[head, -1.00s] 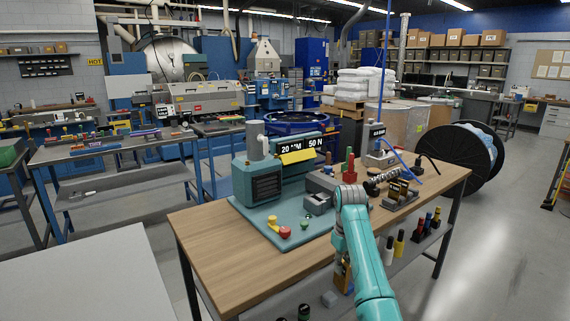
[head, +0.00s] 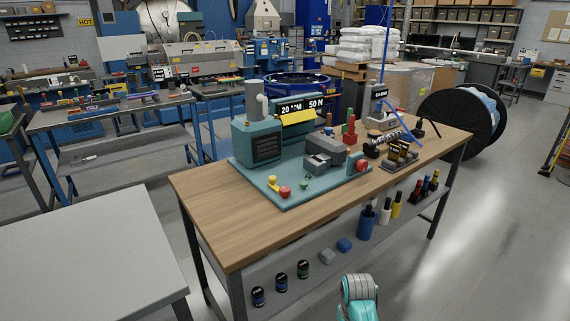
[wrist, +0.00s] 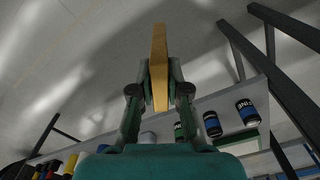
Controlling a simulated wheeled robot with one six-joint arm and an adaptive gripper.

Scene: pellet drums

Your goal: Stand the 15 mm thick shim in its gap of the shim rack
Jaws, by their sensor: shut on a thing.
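In the wrist view my gripper (wrist: 158,88) is shut on a flat, brass-yellow shim (wrist: 159,50), which stands out lengthwise between the two fingers. Its thickness cannot be read. In the head view only part of my teal arm shows at the bottom, and the gripper and shim are out of sight. What looks like the shim rack (head: 398,165), a dark base with several upright brass and dark plates, stands at the right part of the wooden table. Its gaps are too small to tell apart. The shim is well away from it.
The wooden table (head: 215,207) also bears a teal test machine (head: 258,140) and a red-green block set (head: 349,130). Open floor lies at the right.

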